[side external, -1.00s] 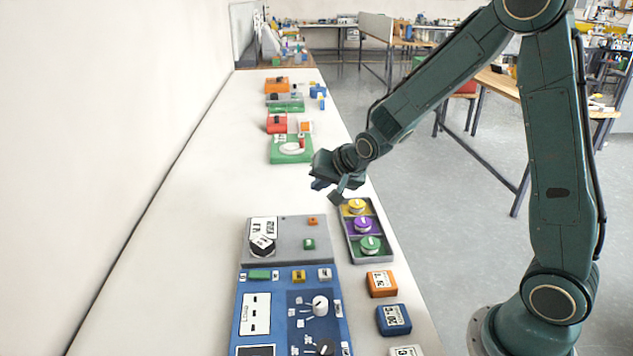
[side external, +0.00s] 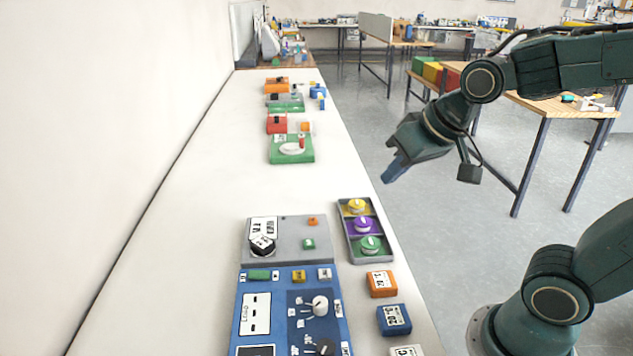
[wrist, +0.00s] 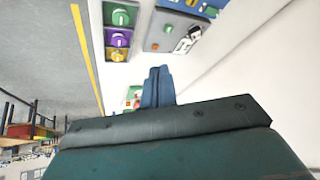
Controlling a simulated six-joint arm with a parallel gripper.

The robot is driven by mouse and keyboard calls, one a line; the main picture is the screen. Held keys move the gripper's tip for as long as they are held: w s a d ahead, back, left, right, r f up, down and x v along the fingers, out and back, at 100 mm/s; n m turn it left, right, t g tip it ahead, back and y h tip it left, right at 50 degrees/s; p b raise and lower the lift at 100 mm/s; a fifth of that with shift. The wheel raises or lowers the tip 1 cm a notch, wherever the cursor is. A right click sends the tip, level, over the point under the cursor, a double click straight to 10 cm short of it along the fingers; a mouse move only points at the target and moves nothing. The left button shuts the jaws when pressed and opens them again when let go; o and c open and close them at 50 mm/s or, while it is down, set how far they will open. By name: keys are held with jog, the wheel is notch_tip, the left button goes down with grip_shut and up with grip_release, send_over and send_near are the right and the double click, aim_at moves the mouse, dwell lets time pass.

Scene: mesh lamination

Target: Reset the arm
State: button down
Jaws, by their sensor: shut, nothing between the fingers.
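My gripper (side external: 392,172) is shut and empty. In the side view it hangs in the air just past the right edge of the white bench (side external: 215,200), over the grey floor. In the wrist view its blue fingers (wrist: 158,88) are together, pointing towards the bench top. No object touches the fingers.
A grey tray (side external: 347,228) with yellow, purple and green knobs lies near the bench edge. Beside it are a grey panel (side external: 285,250) and a blue control panel (side external: 240,345). Orange (side external: 381,284) and blue (side external: 394,320) blocks sit nearer. Green and red devices (side external: 277,124) stand farther back.

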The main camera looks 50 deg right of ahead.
jog(key=s+a+n+g, duration=0.1)
jog(key=s+n, duration=0.2)
jog(key=s, duration=0.6)
jog(key=shift+s+r, duration=0.35)
